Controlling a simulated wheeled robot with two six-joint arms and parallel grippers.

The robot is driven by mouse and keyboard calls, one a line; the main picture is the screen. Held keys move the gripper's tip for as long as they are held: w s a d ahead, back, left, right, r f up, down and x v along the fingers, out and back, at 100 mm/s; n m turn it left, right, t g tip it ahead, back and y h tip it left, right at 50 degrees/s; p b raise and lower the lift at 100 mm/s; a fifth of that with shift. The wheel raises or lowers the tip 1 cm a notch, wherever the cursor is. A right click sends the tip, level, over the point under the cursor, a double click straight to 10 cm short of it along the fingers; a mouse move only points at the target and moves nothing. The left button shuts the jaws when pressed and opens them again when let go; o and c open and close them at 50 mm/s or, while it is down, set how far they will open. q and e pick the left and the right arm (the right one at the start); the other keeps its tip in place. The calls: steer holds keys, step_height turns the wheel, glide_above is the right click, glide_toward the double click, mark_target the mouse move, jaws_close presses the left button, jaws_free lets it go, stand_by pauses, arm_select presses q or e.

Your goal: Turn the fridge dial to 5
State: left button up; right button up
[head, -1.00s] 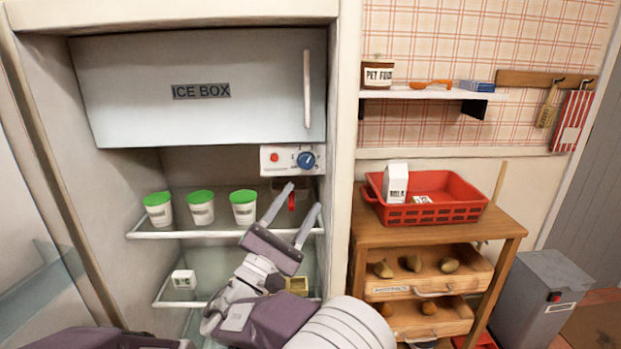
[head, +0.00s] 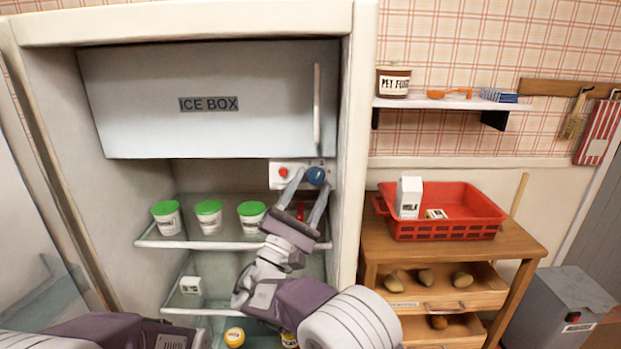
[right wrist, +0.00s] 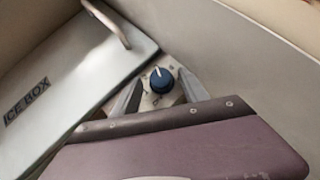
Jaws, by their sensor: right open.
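The blue dial (head: 316,176) sits on a white control panel (head: 276,182) below the ice box, beside a red round button (head: 283,172). My right gripper (head: 313,181) is open, its fingertips raised to the panel, one left of the dial and one at its lower right. In the right wrist view the dial (right wrist: 161,80) shows between the two open fingers (right wrist: 162,80), with a gap on both sides. Its white pointer line is visible; the marks around it are too small to read. Only part of my left arm shows at the lower left; its gripper is out of view.
The ice box door (head: 205,100) is just above the panel. Green-lidded tubs (head: 208,215) stand on the glass shelf to the left. The fridge's right wall (head: 355,140) is close to the dial. A red basket (head: 445,225) sits on the wooden cabinet outside.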

steer(key=shift+w, duration=0.1)
jaws_close()
steer(key=shift+m, duration=0.4)
